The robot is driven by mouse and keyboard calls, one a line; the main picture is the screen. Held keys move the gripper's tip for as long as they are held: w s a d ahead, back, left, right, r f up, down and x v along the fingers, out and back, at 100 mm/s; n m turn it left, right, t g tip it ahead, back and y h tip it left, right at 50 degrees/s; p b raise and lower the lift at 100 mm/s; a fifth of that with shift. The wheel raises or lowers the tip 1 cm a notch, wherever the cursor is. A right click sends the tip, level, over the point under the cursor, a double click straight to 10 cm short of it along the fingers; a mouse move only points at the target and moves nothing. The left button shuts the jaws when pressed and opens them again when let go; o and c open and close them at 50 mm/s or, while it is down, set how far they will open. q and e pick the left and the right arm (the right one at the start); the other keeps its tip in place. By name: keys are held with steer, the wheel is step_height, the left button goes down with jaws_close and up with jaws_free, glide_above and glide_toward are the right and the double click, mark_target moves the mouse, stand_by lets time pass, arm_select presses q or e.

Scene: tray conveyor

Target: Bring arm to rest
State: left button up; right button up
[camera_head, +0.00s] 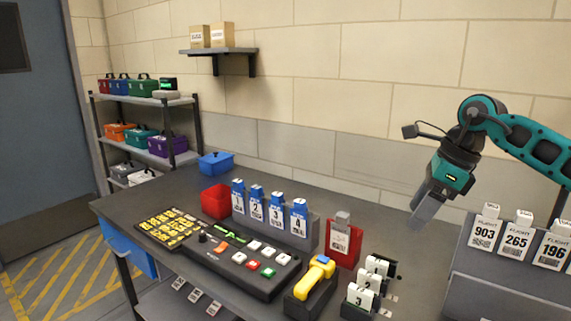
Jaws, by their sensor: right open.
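My right arm comes in from the right edge, teal and black, and bends down at its wrist. My right gripper (425,213) is open and points down and left. It hangs in the air over the back right part of the grey table (345,205), right of the red holder. I see nothing between its fingers. The gap between the fingers is hard to make out at this angle. My left arm and left gripper are not in view.
On the table stand a red bin (216,201), numbered blue tags (276,212), a red holder (343,243), a button panel (240,256), a yellow-handled scanner (313,280) and white numbered tags (366,283). Flight cards (516,242) stand right, near my arm. A shelf rack (150,130) stands left.

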steer(key=s+a+f+y, duration=0.1)
steer(key=a+y, duration=0.3)
steer(key=a, duration=0.6)
steer(key=s+a+f+y, duration=0.15)
steer(key=a+y, duration=0.25)
steer(key=a, duration=0.5)
steer(key=s+a+r+m+t+y, duration=0.2)
steer(key=a+r+m+t+y, duration=0.3)
steer(key=a+m+t+y, duration=0.35)
steer(key=s+d+f+m+t+h, duration=0.25)
steer(key=d+f+m+h, duration=0.6)
steer(key=m, duration=0.65)
steer(key=s+d+f+m+t+h, duration=0.25)
steer(key=d+f+m+h, duration=0.3)
steer(key=m+h, duration=0.75)
steer(key=s+d+f+m+g+y, duration=0.1)
steer(key=s+d+f+m+g, duration=0.1)
steer(key=s+f+m+g, duration=0.65)
steer(key=s+d+f+m+g+y, duration=0.1)
steer(key=s+d+f+g, duration=0.15)
steer(key=s+f, duration=0.75)
steer(key=w+a+f+t+y, duration=0.1)
steer(key=w+a+f+t, duration=0.2)
steer(key=w+f+t, duration=0.1)
steer(key=shift+a+f+n+t, duration=0.35)
steer(key=shift+f+t, duration=0.3)
steer(key=shift+t, duration=0.6)
